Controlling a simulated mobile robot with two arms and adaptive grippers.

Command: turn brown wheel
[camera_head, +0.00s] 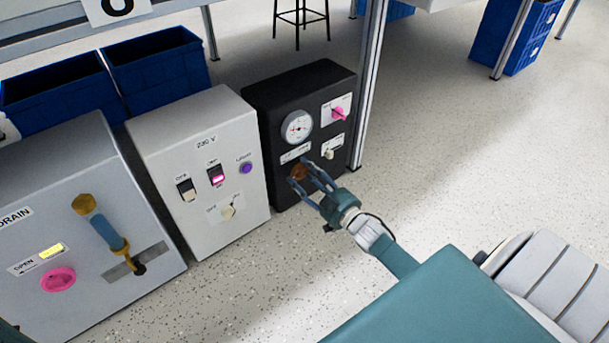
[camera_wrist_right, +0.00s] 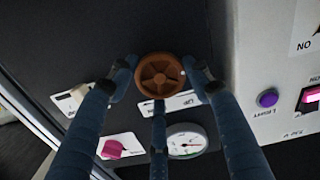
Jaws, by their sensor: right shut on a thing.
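The brown wheel (camera_head: 298,172) is a small spoked handwheel low on the front of the black panel box (camera_head: 262,103). In the right wrist view the wheel (camera_wrist_right: 160,75) shows face-on, with its rim and spokes clear. My right gripper (camera_head: 303,176) reaches the wheel from the front right. Its blue fingers are shut around the wheel, one on each side and one at the edge nearest the gauge, as the right wrist view (camera_wrist_right: 160,84) shows. The fingers hide part of the wheel in the head view. My left gripper is not in view.
On the black box are a round gauge (camera_head: 296,127), a pink knob (camera_head: 338,113) and a pale switch (camera_head: 329,153). A white switch box (camera_head: 205,135) stands close on the left, then the drain box (camera_head: 75,235). A metal post (camera_head: 370,80) rises on the right.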

